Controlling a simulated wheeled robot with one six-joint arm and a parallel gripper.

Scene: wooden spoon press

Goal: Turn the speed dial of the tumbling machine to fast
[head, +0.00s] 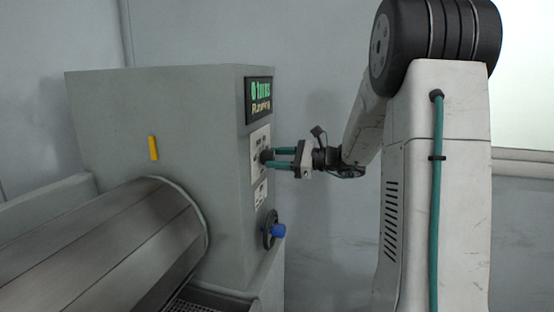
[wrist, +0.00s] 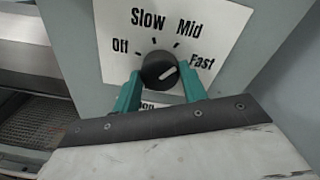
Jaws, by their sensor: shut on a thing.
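The speed dial (wrist: 159,69) is a round black knob on a white label plate (wrist: 112,18) marked Off, Slow, Mid and Fast. Its white pointer line points up and right, towards the Fast label. In the wrist view the teal fingers of my gripper (wrist: 161,76) are shut on the dial, one at each side. In the head view my gripper (head: 281,157) reaches the side panel of the grey tumbling machine (head: 170,110) from the right, and its fingers partly hide the dial.
A lit display (head: 260,100) above the dial shows green and yellow text, with "Running" on its lower line. A handwheel with a blue knob (head: 279,230) sits below. A ribbed metal drum (head: 120,245) lies at the lower left. A yellow handle (head: 153,148) is on the machine's front.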

